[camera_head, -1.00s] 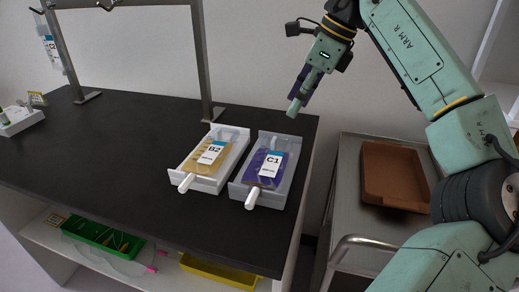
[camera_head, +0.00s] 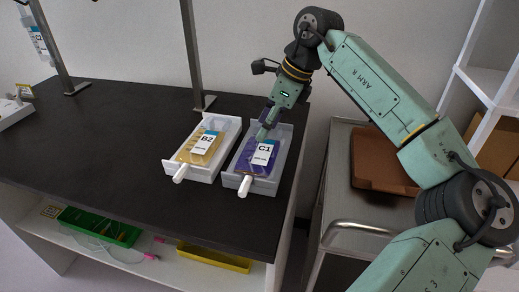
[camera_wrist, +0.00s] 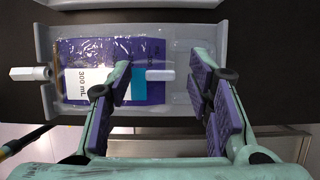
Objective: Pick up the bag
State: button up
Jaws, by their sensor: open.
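The purple bag labelled C1 (camera_head: 256,169) lies in a white tray (camera_head: 284,163) near the right end of the dark bench. A yellow bag labelled B2 (camera_head: 199,150) lies in a second white tray (camera_head: 221,172) to its left. My gripper (camera_head: 262,133) is at the far end of the C1 bag. In the wrist view my gripper (camera_wrist: 160,105) is open, with its purple-padded fingers spread on either side of the bag's white port tube (camera_wrist: 160,75). The purple bag (camera_wrist: 110,52) shows its white and blue label. I cannot tell if the fingers touch it.
A metal stand (camera_head: 194,60) rises behind the trays, and another bag (camera_head: 38,42) hangs at the far left. A metal cart with a brown tray (camera_head: 375,165) is right of the bench. The bench left of the trays is mostly clear.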

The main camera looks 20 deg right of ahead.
jog(key=shift+c, duration=0.3)
grip_shut()
dwell(0.3)
